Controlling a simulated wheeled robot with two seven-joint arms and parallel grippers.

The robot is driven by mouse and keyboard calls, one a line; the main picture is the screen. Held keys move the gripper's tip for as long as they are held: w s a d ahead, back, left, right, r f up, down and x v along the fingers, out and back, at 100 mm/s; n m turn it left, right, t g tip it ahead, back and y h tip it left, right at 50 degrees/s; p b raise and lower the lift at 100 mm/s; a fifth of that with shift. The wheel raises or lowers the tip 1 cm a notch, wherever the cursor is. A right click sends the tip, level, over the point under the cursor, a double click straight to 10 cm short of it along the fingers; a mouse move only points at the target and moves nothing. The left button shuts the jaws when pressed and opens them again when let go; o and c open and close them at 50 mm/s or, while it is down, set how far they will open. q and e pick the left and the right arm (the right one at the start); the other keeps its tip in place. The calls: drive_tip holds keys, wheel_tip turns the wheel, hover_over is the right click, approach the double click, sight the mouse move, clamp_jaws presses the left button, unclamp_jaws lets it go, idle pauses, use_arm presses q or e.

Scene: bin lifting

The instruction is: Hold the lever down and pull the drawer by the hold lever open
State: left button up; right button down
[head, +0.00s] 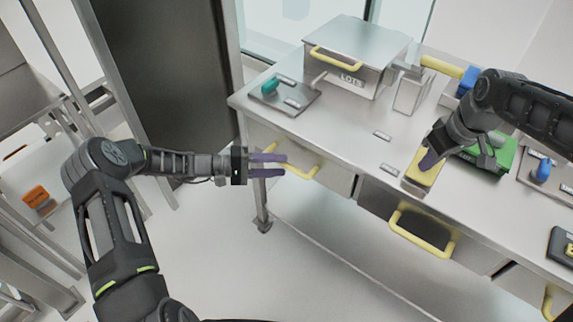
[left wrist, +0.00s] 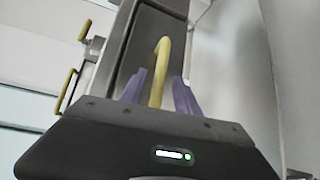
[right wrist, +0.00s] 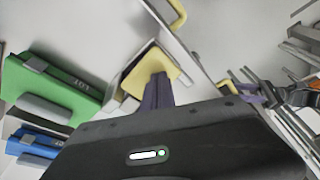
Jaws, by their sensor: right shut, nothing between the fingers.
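The hold lever (head: 425,174) is a yellow-topped block at the front edge of the counter. My right gripper (head: 429,160) is shut and empty, with its fingertips at the yellow top. The right wrist view shows the purple fingers against the yellow pad (right wrist: 150,62); whether the lever is pressed down I cannot tell. The left drawer has a yellow handle (head: 304,170). My left gripper (head: 284,165) is open at this handle. In the left wrist view, the handle (left wrist: 161,65) stands between the two spread purple fingers. The drawer front (head: 335,178) looks closed.
Another drawer with a yellow handle (head: 420,238) lies below the lever. A lidded metal box (head: 350,72) and a tray with a teal knob (head: 269,86) stand on the counter (head: 335,125). A green box (head: 492,160) is beside my right gripper. The floor before the drawers is clear.

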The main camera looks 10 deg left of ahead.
sight(287, 166)
use_arm(q)
drive_tip(key=shift+x, duration=1.6)
drive_tip(key=shift+c, duration=0.4)
clamp_jaws()
